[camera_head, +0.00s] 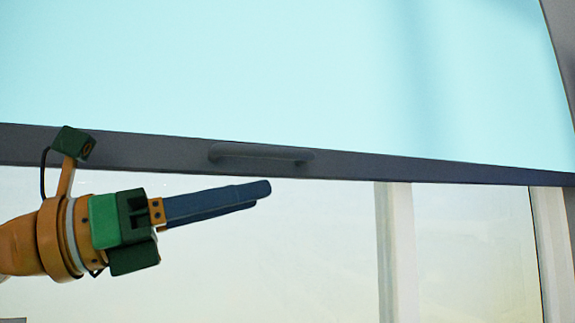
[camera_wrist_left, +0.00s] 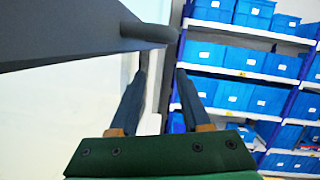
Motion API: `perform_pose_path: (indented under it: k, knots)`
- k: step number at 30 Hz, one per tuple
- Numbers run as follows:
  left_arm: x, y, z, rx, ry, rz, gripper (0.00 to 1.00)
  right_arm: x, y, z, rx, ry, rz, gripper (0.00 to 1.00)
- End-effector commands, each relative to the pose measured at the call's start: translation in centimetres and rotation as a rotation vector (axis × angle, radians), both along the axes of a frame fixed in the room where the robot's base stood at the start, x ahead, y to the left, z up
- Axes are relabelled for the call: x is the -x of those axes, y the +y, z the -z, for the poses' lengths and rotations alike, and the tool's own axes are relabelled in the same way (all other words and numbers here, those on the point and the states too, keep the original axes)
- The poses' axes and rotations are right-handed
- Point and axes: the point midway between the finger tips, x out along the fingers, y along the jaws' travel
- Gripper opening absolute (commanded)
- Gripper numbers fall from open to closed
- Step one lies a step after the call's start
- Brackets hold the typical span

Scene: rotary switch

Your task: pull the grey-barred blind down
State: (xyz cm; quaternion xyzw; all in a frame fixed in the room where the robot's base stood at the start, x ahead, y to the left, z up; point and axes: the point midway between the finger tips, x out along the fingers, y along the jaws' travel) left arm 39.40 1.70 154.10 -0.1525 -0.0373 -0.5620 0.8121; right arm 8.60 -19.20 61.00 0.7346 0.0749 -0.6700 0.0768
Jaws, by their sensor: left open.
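The blind (camera_head: 250,70) is a pale cyan sheet that fills the upper part of the head view. Along its lower edge runs a dark grey bar (camera_head: 400,167) with a grey handle (camera_head: 262,153) on it. My left gripper (camera_head: 262,195) is just below the handle in the head view, pointing right, apart from it in the picture. In the left wrist view the grey bar (camera_wrist_left: 60,35) crosses the upper left, and the handle (camera_wrist_left: 148,33) sticks out ahead of the fingers. The left fingers (camera_wrist_left: 160,72) are apart with nothing between them. My right gripper is in neither view.
Below the bar is a bright pane (camera_head: 310,250) with pale upright frame posts (camera_head: 398,250). A dark post (camera_head: 562,60) stands at the upper right. In the left wrist view, shelves with blue bins (camera_wrist_left: 232,55) stand in the background on the right.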

Motion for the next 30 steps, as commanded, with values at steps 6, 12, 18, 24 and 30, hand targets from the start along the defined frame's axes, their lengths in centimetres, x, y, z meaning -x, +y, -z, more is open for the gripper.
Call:
perform_pose_path:
  k: [6,12,18,24,30]
  knots:
    - [0.6,1.9,1.1,0.0,0.001,-0.002,0.47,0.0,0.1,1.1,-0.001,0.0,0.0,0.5]
    - [0.8,2.4,1.2,-0.003,0.002,0.0,0.47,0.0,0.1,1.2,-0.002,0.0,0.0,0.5]
    - [0.8,2.4,1.1,-0.002,0.003,-0.001,0.47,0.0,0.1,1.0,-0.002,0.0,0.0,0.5]
    - [0.8,2.5,1.2,-0.001,0.003,-0.001,0.47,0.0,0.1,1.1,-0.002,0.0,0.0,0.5]
    - [2.1,5.8,2.5,0.001,0.002,-0.005,0.47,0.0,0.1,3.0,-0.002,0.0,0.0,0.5]
